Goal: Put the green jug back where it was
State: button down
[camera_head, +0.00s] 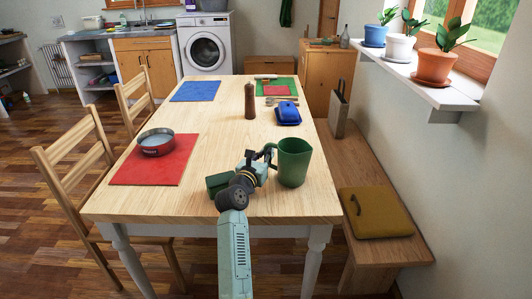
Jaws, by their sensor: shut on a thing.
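The green jug (294,162) stands upright at the near right part of the wooden table (215,135), or just above it; I cannot tell whether its base touches the top. My gripper (268,158) is at the left side of the jug, where its handle is, and is shut on it. The fingers and most of the handle are hard to make out at this size.
A dark green box-like thing (217,184) is left of my wrist. A brown mill (250,102) and a blue dish (288,114) stand farther back. The table's near right corner is bare.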

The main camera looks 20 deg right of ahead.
jog(key=shift+r, duration=0.1)
jog(key=c, duration=1.6)
grip_release()
jog(key=shift+f, duration=0.2)
jog(key=shift+c, duration=0.2)
jog(key=shift+s+a+r, duration=0.1)
jog(key=shift+r, duration=0.05)
jog(key=b+v, duration=0.2)
jog(key=v, duration=1)
jog(key=shift+r, duration=0.15)
